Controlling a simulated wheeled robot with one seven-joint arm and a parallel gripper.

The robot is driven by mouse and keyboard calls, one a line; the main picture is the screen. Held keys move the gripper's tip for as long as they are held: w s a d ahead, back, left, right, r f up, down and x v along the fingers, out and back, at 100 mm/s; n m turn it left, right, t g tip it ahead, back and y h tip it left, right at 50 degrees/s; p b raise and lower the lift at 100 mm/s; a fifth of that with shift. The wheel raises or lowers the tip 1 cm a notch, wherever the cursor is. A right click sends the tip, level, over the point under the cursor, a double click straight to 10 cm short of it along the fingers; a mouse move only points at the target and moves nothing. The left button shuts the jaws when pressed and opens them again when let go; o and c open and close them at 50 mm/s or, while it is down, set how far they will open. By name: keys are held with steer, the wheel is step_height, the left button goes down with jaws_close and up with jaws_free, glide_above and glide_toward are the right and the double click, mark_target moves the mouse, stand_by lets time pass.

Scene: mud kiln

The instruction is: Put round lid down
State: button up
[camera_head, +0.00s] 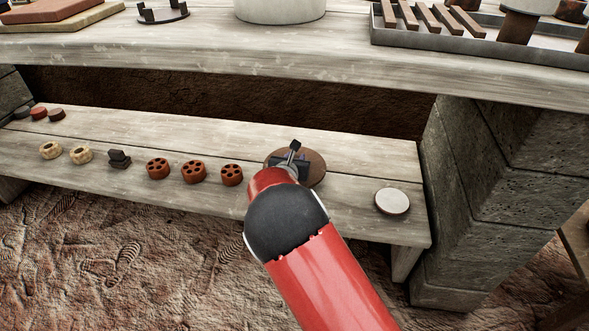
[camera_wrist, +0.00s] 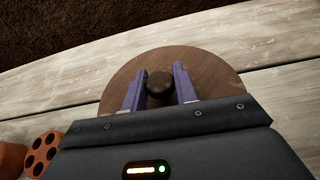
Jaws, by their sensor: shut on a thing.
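The round lid (camera_head: 315,167) is a brown disc over the low wooden bench, mostly behind my gripper in the head view. In the wrist view the round lid (camera_wrist: 205,72) shows as a flat brown disc with a dark round knob (camera_wrist: 160,84) at its middle. My gripper (camera_head: 291,164) is shut on this knob, and its two purple fingers (camera_wrist: 159,88) stand on either side of it. The lid looks level and at or very near the bench top. I cannot tell whether it touches the boards.
On the low bench (camera_head: 345,215), a pale round disc (camera_head: 392,201) lies to the right. Red-brown holed discs (camera_head: 194,172), a dark small block (camera_head: 119,158) and pale rings (camera_head: 80,154) stand to the left. The upper shelf (camera_head: 300,50) overhangs behind. A block pillar (camera_head: 480,190) stands at right.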

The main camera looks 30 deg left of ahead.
steer(key=shift+f+b, duration=0.3)
steer(key=shift+f, duration=1.4)
steer(key=shift+f, duration=0.15)
steer(key=o, duration=0.9)
steer(key=shift+s+r, duration=0.25)
steer(key=shift+s, duration=0.05)
steer(key=p+v, duration=0.1)
steer(key=v, duration=1)
steer(key=shift+r, duration=0.1)
steer(key=shift+s+d, duration=0.1)
steer(key=shift+s, duration=0.1)
